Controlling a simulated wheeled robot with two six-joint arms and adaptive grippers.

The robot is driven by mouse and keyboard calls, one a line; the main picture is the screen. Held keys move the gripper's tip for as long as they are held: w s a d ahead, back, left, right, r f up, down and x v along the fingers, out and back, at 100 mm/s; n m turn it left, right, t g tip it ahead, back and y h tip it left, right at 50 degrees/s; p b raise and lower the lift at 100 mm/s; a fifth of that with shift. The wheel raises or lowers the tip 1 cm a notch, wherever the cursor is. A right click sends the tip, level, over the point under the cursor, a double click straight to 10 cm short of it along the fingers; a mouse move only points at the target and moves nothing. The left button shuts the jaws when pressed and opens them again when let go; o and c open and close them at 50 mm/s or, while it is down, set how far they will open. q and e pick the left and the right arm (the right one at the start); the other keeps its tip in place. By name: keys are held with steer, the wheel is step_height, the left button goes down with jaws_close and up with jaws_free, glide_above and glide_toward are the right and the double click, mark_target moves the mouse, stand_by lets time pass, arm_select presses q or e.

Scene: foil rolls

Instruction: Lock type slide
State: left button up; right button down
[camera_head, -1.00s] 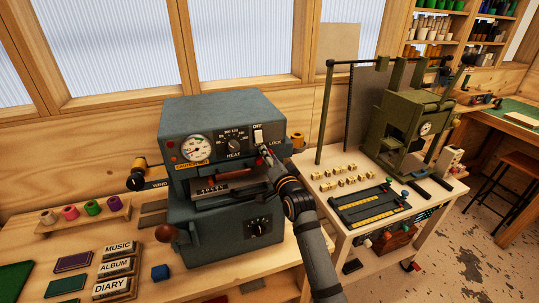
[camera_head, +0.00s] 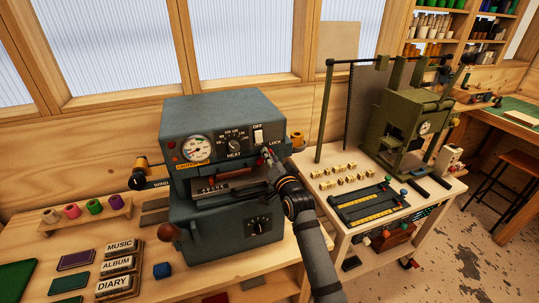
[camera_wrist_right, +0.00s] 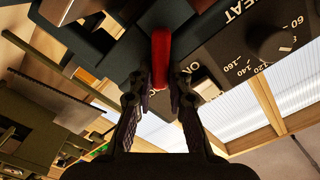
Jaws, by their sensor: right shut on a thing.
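The grey-blue hot-foil press (camera_head: 222,113) stands on the wooden bench with its "LOCK" label at the right of the front panel. The type slide (camera_head: 222,188) sits in the press opening, below the heated head, with small letters on its front. My right gripper (camera_head: 267,157) is at the right front of the press, just below the "LOCK" label. In the wrist view, my right gripper (camera_wrist_right: 160,88) is shut on a red lock lever (camera_wrist_right: 161,48). Most of the lever is hidden by the fingers in the head view. My left gripper is out of view.
A foil-roll rack (camera_head: 85,212) and labelled type blocks (camera_head: 117,265) lie left of the press.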

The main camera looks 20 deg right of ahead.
steer(key=c, duration=1.3)
jaws_free()
steer(key=s, duration=1.2)
steer(key=shift+d, duration=0.2)
